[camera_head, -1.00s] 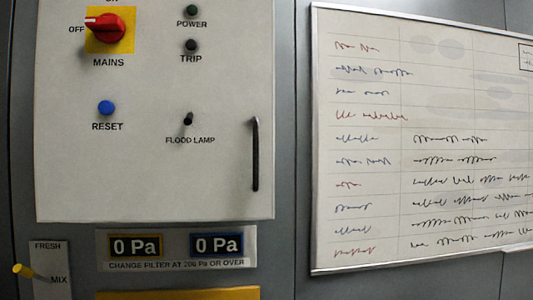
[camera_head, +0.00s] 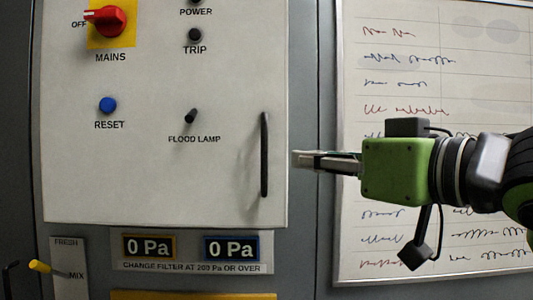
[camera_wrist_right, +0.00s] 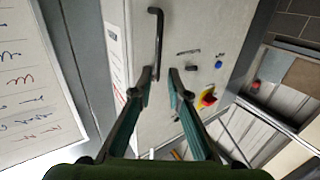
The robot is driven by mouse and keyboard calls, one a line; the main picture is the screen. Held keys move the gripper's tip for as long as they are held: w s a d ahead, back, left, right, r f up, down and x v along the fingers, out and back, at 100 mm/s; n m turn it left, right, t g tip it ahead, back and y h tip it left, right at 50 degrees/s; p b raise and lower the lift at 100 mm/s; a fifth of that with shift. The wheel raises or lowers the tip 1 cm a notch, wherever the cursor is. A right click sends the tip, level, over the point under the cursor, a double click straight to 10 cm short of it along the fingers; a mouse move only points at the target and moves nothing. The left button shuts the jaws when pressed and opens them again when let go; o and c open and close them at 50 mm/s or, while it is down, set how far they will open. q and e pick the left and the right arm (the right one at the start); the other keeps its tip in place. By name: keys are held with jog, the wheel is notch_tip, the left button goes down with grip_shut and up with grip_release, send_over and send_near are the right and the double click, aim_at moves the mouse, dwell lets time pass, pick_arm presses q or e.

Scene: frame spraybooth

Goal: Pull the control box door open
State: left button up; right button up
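The control box door (camera_head: 160,185) is a pale grey panel that looks shut. Its black vertical bar handle (camera_head: 264,155) is at the right edge, and it also shows in the right wrist view (camera_wrist_right: 157,35). My right gripper (camera_head: 296,160) comes in from the right at handle height. Its fingertips are just right of the handle in the head view. In the right wrist view its two fingers are apart with nothing between them, and the handle lies ahead of the gap between the tips. My left gripper is not in view.
The door carries a red mains switch (camera_head: 108,18), a blue reset button (camera_head: 107,105) and a flood lamp knob (camera_head: 191,116). Pressure displays (camera_head: 190,248) and a yellow lever (camera_head: 40,267) sit below. A whiteboard (camera_head: 385,250) stands behind my right arm.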

aim_at(266, 156)
jog(key=p+x, duration=0.4)
jog(key=x, duration=0.8)
jog(key=shift+w+p, duration=0.4)
jog(key=shift+w+a, duration=0.35)
grip_shut()
